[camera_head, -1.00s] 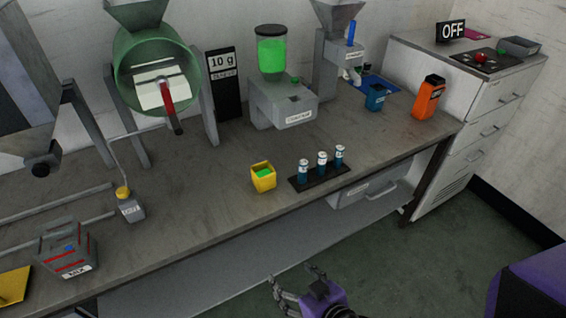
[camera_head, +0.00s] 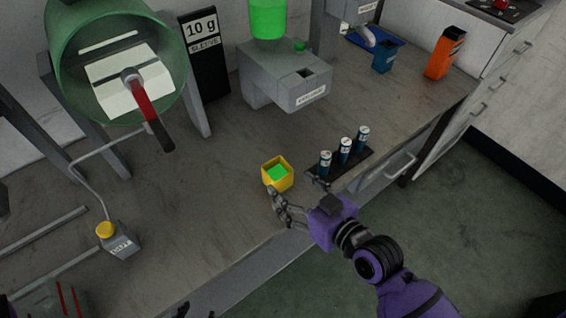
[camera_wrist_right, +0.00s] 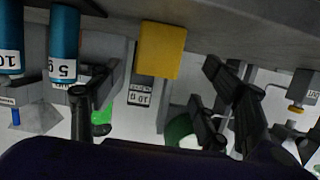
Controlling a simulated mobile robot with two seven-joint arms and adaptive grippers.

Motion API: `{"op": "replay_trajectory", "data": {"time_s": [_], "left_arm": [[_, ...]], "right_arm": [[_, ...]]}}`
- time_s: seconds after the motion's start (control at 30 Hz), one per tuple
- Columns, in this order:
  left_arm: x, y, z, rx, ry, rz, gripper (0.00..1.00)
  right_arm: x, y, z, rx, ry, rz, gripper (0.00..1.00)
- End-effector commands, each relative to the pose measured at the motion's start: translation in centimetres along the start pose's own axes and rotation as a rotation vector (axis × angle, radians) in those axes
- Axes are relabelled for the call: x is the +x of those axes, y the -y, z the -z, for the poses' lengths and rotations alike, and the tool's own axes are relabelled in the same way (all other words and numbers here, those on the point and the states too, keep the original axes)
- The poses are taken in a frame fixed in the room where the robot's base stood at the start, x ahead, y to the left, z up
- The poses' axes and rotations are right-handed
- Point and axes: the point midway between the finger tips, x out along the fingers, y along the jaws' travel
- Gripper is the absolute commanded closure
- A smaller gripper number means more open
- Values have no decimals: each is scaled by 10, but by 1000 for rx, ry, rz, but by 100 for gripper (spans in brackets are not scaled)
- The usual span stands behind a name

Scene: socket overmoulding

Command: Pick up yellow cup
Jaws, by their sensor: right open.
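The yellow cup (camera_head: 277,178) stands upright on the workbench near its front edge, with green material inside. My right gripper (camera_head: 295,189) is open and empty just in front of the cup, its two fingers spread apart. In the right wrist view the cup (camera_wrist_right: 162,50) shows beyond and between the spread fingers of the right gripper (camera_wrist_right: 160,100), and they do not appear to touch it. Small dark tips at the bottom edge of the head view look like my left gripper (camera_head: 195,311); most of it is out of frame.
Behind are a grey dispenser (camera_head: 290,78) and a green drum (camera_head: 118,65).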

Motion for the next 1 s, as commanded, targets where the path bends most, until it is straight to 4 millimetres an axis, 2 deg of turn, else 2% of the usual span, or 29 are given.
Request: {"op": "replay_trajectory", "data": {"time_s": [0.23, 0.5, 0.73, 1.0], "left_arm": [[0, 0, 10, 1, -18, -1, 60], [-7, 0, -4, -7, 10, 2, 60], [-8, 0, 3, -7, 2, 1, 60], [-6, -2, 6, -6, -3, -1, 60]], "right_arm": [[7, 4, 2, -28, -3, 16, 30], [39, 3, 6, -29, -5, 15, 30], [72, 2, 6, -28, -4, 15, 30], [78, 2, 5, -29, -2, 15, 30]]}}
